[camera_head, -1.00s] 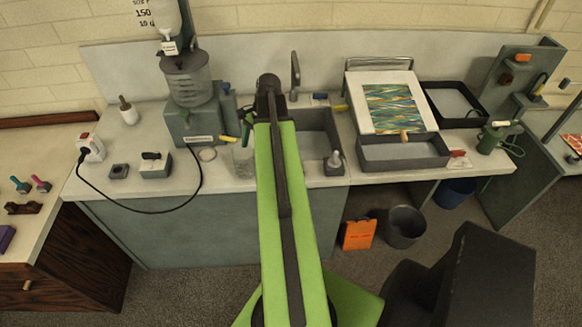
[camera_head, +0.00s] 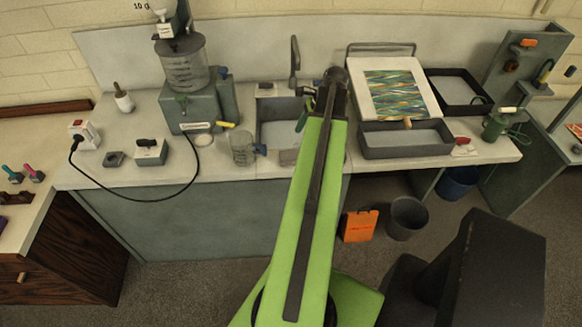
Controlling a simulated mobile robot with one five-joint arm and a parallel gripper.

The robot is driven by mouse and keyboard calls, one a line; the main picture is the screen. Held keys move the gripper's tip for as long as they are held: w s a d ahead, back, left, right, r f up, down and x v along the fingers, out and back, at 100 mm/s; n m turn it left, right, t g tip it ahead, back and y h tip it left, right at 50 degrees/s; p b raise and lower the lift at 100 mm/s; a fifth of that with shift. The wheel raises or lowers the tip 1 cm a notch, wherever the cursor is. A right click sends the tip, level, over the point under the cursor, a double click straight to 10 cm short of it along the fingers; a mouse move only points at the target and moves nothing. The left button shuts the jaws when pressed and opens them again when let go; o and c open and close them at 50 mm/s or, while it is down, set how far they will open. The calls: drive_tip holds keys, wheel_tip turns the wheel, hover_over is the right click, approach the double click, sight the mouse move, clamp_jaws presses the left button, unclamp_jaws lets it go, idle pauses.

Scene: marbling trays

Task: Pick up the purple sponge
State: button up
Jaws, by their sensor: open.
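A small sliver of a purple block (camera_head: 3,223), likely the purple sponge, shows at the far left edge on the wooden-fronted cabinet top. Most of it is cut off by the frame. My green arm reaches forward over the sink counter. My gripper (camera_head: 304,115) is at its far end above the sink, mostly hidden behind the arm. It is open, far to the right of the purple block and not touching it. I see nothing held in it.

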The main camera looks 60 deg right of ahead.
sight(293, 154)
drive_tip(key=b+x, duration=0.2)
drive_tip(key=x, duration=0.2)
drive_tip(key=shift+f+b, duration=0.3)
drive_tip(key=shift+b, duration=0.05)
drive_tip(key=shift+w+f, duration=0.1)
drive_tip(key=shift+f, duration=0.1)
drive_tip(key=shift+a+r, duration=0.1)
drive_tip(key=b+x, duration=0.5)
drive_tip(key=shift+f, duration=0.25)
drive_tip(key=c, duration=0.9)
